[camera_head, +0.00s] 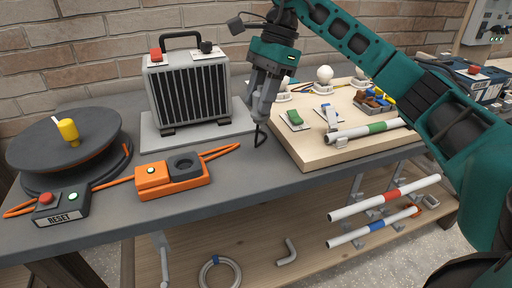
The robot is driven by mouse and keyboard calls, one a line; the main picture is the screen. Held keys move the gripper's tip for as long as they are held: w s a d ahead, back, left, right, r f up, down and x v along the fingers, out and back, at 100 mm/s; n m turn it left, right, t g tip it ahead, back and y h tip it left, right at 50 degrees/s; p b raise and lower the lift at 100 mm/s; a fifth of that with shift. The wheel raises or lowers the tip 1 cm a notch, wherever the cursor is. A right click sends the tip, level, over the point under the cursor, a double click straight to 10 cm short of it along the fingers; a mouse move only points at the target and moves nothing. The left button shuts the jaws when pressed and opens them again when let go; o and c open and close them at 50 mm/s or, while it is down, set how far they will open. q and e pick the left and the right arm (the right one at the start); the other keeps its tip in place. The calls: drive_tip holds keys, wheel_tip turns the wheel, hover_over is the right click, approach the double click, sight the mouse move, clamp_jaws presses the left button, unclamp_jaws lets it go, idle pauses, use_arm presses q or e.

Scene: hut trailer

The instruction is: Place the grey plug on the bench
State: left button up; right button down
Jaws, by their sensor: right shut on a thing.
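My right gripper (262,110) points down in front of the black-grilled box, above the bench (240,180). It is shut on a small grey piece, which I take to be the grey plug; the fingers hide much of it. A dark loop-like shape shows at the fingertips, close over the bench top; I cannot tell whether it touches. My left gripper is not in view.
A yellow-knobbed turntable (65,145) and a RESET box (62,204) stand at the left. The grilled box (188,90) is behind. A wooden board (310,151) with bulbs and tubes is at the right. Bare bench lies in front of the gripper.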

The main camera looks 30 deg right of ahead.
use_arm(q)
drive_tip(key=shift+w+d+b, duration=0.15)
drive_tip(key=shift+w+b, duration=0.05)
drive_tip(key=shift+b, duration=0.2)
use_arm(e)
wheel_tip(320, 180, down, 12)
drive_tip(key=shift+r, duration=0.25)
drive_tip(key=shift+f, duration=0.25)
drive_tip(key=c, duration=0.8)
unclamp_jaws()
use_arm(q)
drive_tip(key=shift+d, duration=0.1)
use_arm(e)
drive_tip(key=shift+r, duration=0.1)
drive_tip(key=shift+r, duration=0.2)
use_arm(q)
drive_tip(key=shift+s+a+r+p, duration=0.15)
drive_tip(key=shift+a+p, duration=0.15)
drive_tip(key=shift+p, duration=0.2)
use_arm(e)
drive_tip(key=v, duration=1.2)
